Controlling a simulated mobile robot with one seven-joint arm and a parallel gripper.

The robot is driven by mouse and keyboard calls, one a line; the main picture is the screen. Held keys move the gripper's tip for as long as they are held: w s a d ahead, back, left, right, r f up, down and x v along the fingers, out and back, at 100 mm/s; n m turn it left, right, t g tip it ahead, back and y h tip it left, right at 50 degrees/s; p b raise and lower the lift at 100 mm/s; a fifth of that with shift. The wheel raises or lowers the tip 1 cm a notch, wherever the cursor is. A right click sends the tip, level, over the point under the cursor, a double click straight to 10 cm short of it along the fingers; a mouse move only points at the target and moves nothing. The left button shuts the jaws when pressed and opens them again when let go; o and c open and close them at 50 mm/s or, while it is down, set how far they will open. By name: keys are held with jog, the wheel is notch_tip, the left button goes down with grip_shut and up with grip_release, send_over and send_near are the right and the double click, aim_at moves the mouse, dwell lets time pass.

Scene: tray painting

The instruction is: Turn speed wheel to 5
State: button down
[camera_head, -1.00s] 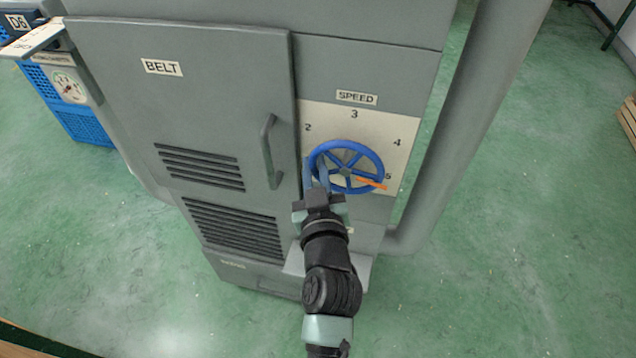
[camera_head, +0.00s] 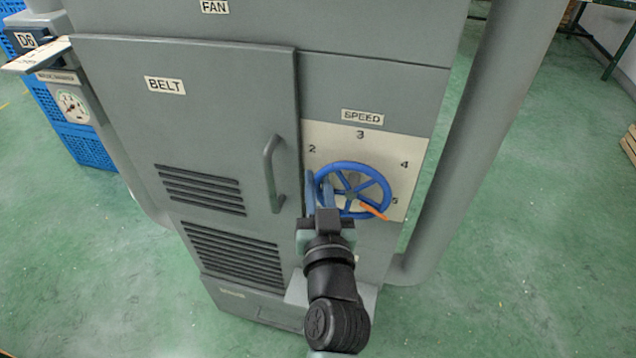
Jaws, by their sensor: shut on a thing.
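The blue spoked speed wheel (camera_head: 344,165) is on the pale dial plate (camera_head: 409,180) of the grey machine. Its orange pointer (camera_head: 374,210) slants down to the right, its tip just below the number 5 (camera_head: 395,201) in this view. The wheel stands out from the plate, so the exact alignment is hard to judge. Numbers 2, 3 and 4 show around the wheel's upper side. My gripper (camera_head: 321,183) is shut on the wheel's left rim, coming from below. The fingers and rim overlap, and the contact is partly hidden.
A grey door marked BELT (camera_head: 220,120) with a vertical handle (camera_head: 270,172) is close left of my gripper. A thick grey pipe (camera_head: 465,140) runs along the machine's right side. Open green floor (camera_head: 530,250) lies to the right.

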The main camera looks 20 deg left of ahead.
jog(key=c, duration=1.1)
grip_release()
jog(key=shift+s, duration=0.1)
jog(key=b+v, duration=0.2)
jog(key=v, duration=1)
jog(key=shift+s+d+r+b, duration=0.1)
jog(key=shift+s+d+b, duration=0.1)
jog(key=shift+s+b, duration=0.2)
